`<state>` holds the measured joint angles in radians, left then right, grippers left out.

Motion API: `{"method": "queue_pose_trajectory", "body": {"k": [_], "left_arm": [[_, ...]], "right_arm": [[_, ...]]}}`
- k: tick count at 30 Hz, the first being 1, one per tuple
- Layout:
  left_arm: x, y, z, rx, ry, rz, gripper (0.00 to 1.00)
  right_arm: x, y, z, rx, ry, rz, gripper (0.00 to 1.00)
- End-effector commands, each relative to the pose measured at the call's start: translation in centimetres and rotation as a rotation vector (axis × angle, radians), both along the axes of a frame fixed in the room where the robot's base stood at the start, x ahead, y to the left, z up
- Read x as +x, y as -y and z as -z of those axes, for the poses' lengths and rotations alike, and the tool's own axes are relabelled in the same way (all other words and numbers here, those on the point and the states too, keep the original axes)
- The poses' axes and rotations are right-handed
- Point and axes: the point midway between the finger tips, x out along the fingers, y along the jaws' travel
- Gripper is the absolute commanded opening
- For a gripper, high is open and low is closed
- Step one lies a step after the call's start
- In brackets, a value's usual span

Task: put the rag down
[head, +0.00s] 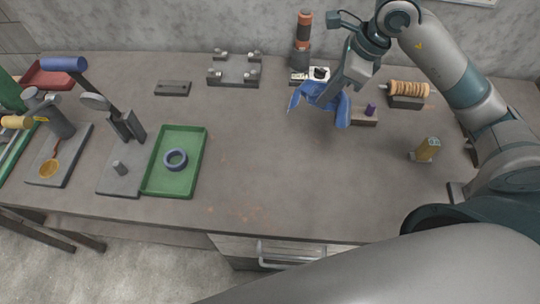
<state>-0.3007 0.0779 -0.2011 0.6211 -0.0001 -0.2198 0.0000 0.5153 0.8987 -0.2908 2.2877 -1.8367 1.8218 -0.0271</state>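The blue rag (343,111) is bunched at the tips of my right gripper (327,97), near the back of the workbench (270,150). My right arm reaches in from the right, and the gripper points down and is shut on the rag. Folds of the rag hang out to both sides of the fingers. The gripper hides part of the rag. I cannot tell whether the rag's lower edge touches the bench. My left gripper is not in view.
A small block with a purple knob (370,109) stands just right of the rag. An orange-and-black cylinder (303,40) stands behind it. A wooden roller (408,88) and a yellowish block (428,149) are further right. A green tray (196,168) holds a dark ring (175,159). The bench's front middle is clear.

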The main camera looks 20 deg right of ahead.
Motion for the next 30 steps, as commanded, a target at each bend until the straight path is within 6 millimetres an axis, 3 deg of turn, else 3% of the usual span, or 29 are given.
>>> {"method": "queue_pose_trajectory", "body": {"k": [14,21,30], "left_arm": [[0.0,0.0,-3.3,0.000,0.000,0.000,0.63],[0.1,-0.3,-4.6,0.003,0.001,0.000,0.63],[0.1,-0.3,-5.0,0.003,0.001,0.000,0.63]], "right_arm": [[6.3,-2.7,3.8,0.003,-0.003,0.000,0.00],[6.2,-2.7,6.6,0.002,-0.004,0.001,0.00],[6.3,-2.6,8.1,0.000,0.000,0.000,0.00]]}}
